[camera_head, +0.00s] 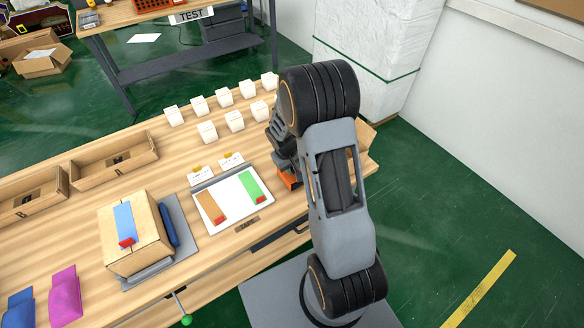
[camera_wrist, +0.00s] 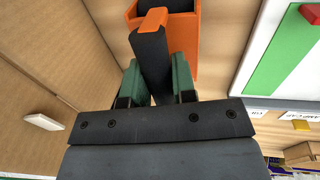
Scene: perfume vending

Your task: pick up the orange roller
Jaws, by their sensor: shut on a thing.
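The orange roller (camera_wrist: 152,48) shows in the wrist view as a dark bar with an orange end. It stands at an orange holder-like body (camera_wrist: 192,70) with a dark inside; whether the two are joined I cannot tell. My gripper (camera_wrist: 156,80) has its green fingertips closed on both sides of the dark bar. In the head view my gripper (camera_head: 284,155) points down at the table's right part, mostly hidden by my arm. A bit of orange (camera_head: 288,181) shows just below it.
Left of my gripper lies a white board (camera_head: 232,186) with an orange strip and a green strip. Several small white boxes (camera_head: 224,96) stand behind it. A cardboard box (camera_head: 133,243) sits on a grey stand. Open cardboard trays (camera_head: 115,160) are farther left.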

